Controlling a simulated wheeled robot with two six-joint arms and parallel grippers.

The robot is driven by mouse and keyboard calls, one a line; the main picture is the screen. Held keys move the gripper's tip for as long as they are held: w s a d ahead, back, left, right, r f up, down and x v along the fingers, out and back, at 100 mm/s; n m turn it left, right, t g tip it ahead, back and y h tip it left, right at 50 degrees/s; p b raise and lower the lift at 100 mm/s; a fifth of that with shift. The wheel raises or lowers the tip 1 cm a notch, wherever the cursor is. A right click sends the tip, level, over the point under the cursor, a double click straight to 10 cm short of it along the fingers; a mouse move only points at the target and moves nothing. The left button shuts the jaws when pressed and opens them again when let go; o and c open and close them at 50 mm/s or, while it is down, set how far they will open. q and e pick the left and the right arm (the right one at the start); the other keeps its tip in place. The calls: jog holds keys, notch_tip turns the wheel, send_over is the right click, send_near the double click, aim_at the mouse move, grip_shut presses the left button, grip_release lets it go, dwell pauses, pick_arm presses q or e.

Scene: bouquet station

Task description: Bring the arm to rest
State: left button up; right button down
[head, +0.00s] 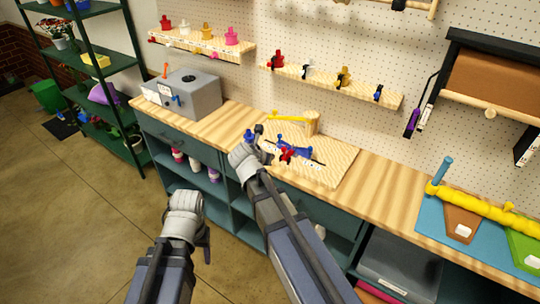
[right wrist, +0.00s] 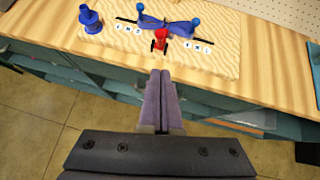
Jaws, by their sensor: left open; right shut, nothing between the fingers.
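My left gripper (head: 206,246) is low in the head view, in front of the counter and over the floor side. It is open and holds nothing that I can see. My right gripper (head: 262,143) reaches up toward the counter in the head view, near a pale wooden board (head: 335,165). In the right wrist view my right gripper (right wrist: 160,80) is shut and empty, in front of the counter edge. A blue bow-shaped piece (right wrist: 178,27) and a red piece (right wrist: 160,40) are on the board, apart from the fingers. A blue knob-like piece (right wrist: 91,21) stands left of them.
The wooden counter (head: 385,190) runs along a pegboard wall. A grey box (head: 190,92) stands at its left, and a blue mat (head: 440,225) with a yellow roll (head: 480,208) lies at its right. Two small shelves hold coloured pieces. The floor at left is open.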

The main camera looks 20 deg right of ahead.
dwell(0.3)
jog(key=s+a+f+m+g+y, duration=0.2)
jog(key=s+a+m, duration=0.6)
jog(key=s+m, duration=0.4)
jog(key=s+a+f+m+g+y+b, duration=0.1)
jog(key=s+a+f+m+g+y, duration=0.2)
jog(key=s+m, duration=0.9)
jog(key=a+f+g, duration=0.2)
jog(key=a+f, duration=0.2)
jog(key=a, duration=0.2)
jog(key=shift+s+g, duration=0.25)
jog(key=shift+g, duration=0.05)
jog(key=shift+w+f, duration=0.1)
